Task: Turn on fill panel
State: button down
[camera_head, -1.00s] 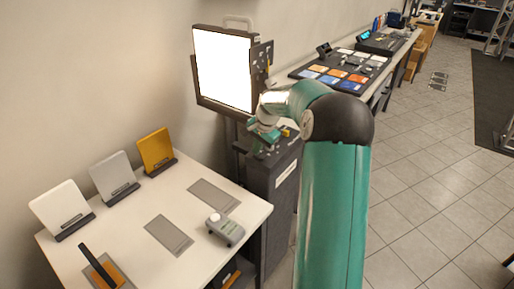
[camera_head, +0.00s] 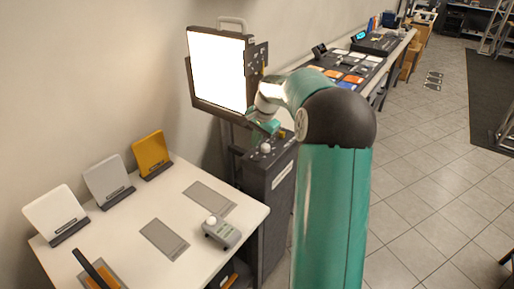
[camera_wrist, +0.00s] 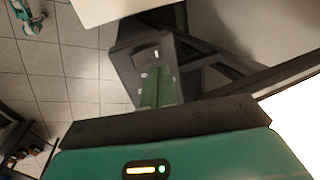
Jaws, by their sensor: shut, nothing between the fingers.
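The fill panel (camera_head: 217,72) is a dark-framed square at the left of centre in the head view. Its face is bright white and looks lit. Its dark right side (camera_head: 259,62) carries small controls, too small to read. A bright part of the panel also shows at the right edge of the wrist view (camera_wrist: 298,112). My gripper (camera_head: 268,127) is below and right of the panel, above a dark cabinet. In the wrist view its green fingers (camera_wrist: 157,88) are together with nothing between them. I cannot tell whether they touch anything.
The dark cabinet (camera_head: 268,172) stands under my gripper, with a small white knob on top. A white table (camera_head: 130,235) at the left holds upright white, grey and orange cards and a small grey device (camera_head: 221,232).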

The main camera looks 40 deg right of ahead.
notch_tip(320, 180, up, 9)
jog(key=shift+r, duration=0.1)
dwell(0.4)
jog(key=s+a+r+n+h, duration=0.1)
jog(key=s+a+r+n, duration=0.2)
jog(key=s+a, duration=0.45)
jog(key=s+a+r+n, duration=0.3)
jog(key=s+a+n, duration=0.1)
jog(key=a, duration=0.7)
jog(key=s+a+f+n+t, duration=0.1)
jog(key=s+a+f+n, duration=0.2)
jog(key=s, duration=0.6)
jog(key=s+a+f+n+t, duration=0.1)
jog(key=s+a+f+n, duration=0.2)
jog(key=s+a, duration=0.3)
jog(key=s+n, duration=0.1)
jog(key=s, duration=0.2)
jog(key=shift+a+f+t, duration=0.15)
jog(key=shift+a+t, duration=0.15)
jog(key=shift+a, duration=0.1)
